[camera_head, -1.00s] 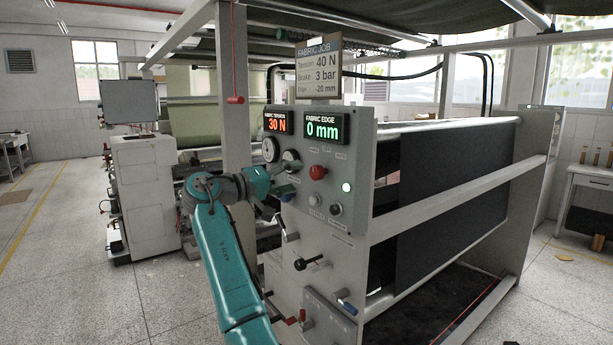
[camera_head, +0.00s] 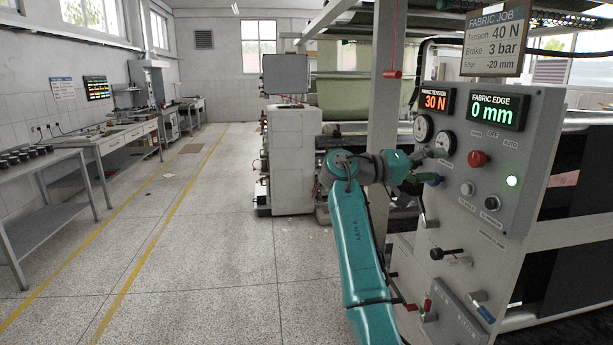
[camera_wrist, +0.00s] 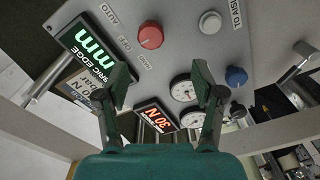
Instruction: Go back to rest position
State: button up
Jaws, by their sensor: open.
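My gripper (camera_wrist: 161,88) is open and empty in the wrist view, its two fingers apart in front of the grey control panel (camera_wrist: 195,58). The blue knob also shows in the wrist view (camera_wrist: 236,76), to the right of the right finger. The red knob (camera_head: 477,158) is apart from the gripper.
The tension display (camera_head: 436,100) reads 30 N and the edge display (camera_head: 497,110) reads 0 mm. A job sign (camera_head: 494,40) gives 40 N, 3 bar, -20 mm. A black-knobbed lever (camera_head: 450,256) sticks out below. Open floor (camera_head: 235,240) lies left; benches (camera_head: 105,140) line the wall.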

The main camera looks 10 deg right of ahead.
notch_tip(320, 180, down, 32)
jog(key=s+a+f+n+t+y, duration=0.1)
jog(key=a+n+t+y, duration=0.1)
jog(key=n+t+y, duration=0.4)
jog(key=s+a+f+n+t+y, duration=0.2)
jog(key=s+a+f+t, duration=0.1)
jog(key=s+f, duration=0.55)
jog(key=s+a+f+n+t+y, duration=0.25)
jog(key=s+f, duration=0.35)
jog(key=f, duration=0.6)
jog(key=s+a+f+y, duration=0.2)
jog(key=s+a, duration=0.1)
jog(key=s, duration=0.6)
jog(key=s+a+f+m+y, duration=0.1)
jog(key=s+a+y, duration=0.1)
jog(key=s, duration=0.7)
jog(key=s+a+f+y, duration=0.2)
jog(key=s+a, duration=0.1)
jog(key=s, duration=0.6)
jog(key=s+a+r+m+t+y, duration=0.1)
jog(key=s+r+m, duration=0.4)
jog(key=s+r, duration=1.1)
jog(key=s+a+t, duration=0.1)
jog(key=s, duration=0.3)
jog(key=shift+a, duration=0.3)
